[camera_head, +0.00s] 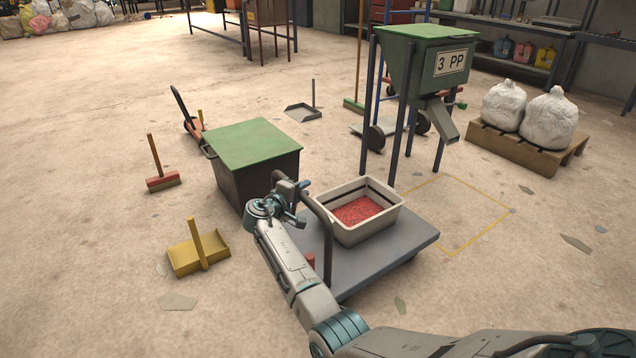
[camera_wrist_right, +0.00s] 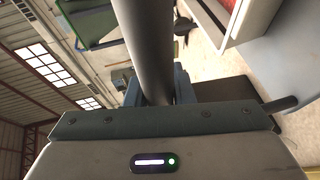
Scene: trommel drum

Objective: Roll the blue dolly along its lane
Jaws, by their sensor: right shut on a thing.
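The blue-grey dolly (camera_head: 350,270) stands on the floor at the centre of the head view. It carries a pale tub (camera_head: 375,226) with red granules in it. The dolly's dark push handle (camera_head: 327,245) rises at its left end. My right gripper (camera_head: 302,188) is at the top of this handle and shut on it. In the right wrist view the round grey handle bar (camera_wrist_right: 147,45) runs between the jaws (camera_wrist_right: 150,88). My left gripper is out of view.
A yellow outline (camera_head: 480,231) on bare floor lies to the dolly's right. The green hopper (camera_head: 425,60) on blue legs stands behind it. A green-lidded bin (camera_head: 255,180) stands close behind the handle.

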